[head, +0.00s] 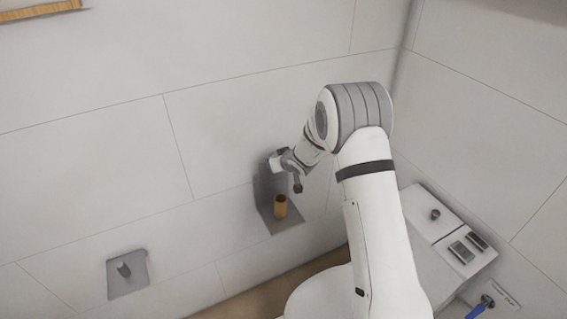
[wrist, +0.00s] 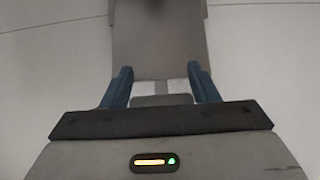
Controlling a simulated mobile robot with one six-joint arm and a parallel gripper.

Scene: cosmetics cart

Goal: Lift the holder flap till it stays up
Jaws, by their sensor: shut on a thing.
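The holder (head: 284,224) is a grey metal piece on the tiled wall, with a brown roll core (head: 280,207) exposed in its lower part. A grey plate, which looks like the holder flap (head: 264,188), stands upright above the core. My gripper (head: 277,164) is at the upper end of this plate. In the wrist view the flap (wrist: 160,45) extends ahead from between the blue fingers of my gripper (wrist: 162,86). The fingers are apart and shut on the flap, one on each side. The exact contact at the fingertips is hard to see.
A grey wall plate with a peg (head: 127,274) is at the lower left. A white unit with a knob and buttons (head: 450,235) stands at the right, with a blue-handled item (head: 481,306) below it.

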